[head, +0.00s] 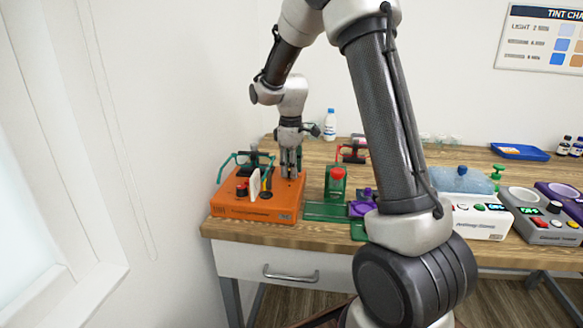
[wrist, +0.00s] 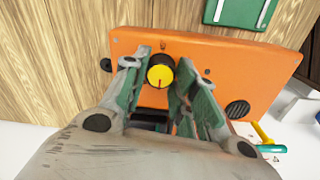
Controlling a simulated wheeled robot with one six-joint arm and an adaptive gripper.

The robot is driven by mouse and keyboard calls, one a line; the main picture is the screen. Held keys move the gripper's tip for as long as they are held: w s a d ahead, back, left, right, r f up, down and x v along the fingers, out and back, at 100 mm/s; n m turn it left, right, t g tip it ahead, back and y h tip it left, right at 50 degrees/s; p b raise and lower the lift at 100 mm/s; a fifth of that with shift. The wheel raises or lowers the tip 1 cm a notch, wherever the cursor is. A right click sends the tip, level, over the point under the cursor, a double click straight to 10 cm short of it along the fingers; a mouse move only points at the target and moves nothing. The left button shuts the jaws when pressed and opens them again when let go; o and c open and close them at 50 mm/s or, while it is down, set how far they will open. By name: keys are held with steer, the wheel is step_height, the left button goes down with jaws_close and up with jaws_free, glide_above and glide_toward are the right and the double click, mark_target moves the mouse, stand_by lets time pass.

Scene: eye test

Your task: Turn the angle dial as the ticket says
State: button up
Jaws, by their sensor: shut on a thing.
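An orange box (head: 257,208) stands at the left end of the wooden table, and it fills much of the wrist view (wrist: 225,62). A round dial (wrist: 160,74) with a black rim and yellow cap sits on it. A small dark mark on the cap points toward the bottom of the wrist view. My gripper (head: 290,174) points down over the right part of the box; in the wrist view its fingers (wrist: 158,68) are closed around the dial, one on each side. In the head view the fingers hide the dial. No readable ticket shows.
A white upright panel (head: 254,186) and a red knob (head: 241,190) are on the box left of my gripper. Green-framed glasses (head: 240,162) are behind them. A red-topped green block (head: 336,184) stands to the right. White (head: 480,215) and grey machines stand farther right.

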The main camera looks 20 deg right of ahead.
steer(key=m, duration=1)
steer(key=shift+w+d, duration=0.1)
steer(key=m, duration=0.5)
steer(key=shift+m, duration=0.4)
steer(key=shift+d+m+g, duration=0.1)
steer(key=shift+m+g, duration=0.2)
steer(key=shift+m, duration=1.9)
steer(key=o, duration=1)
steer(key=shift+o, duration=0.2)
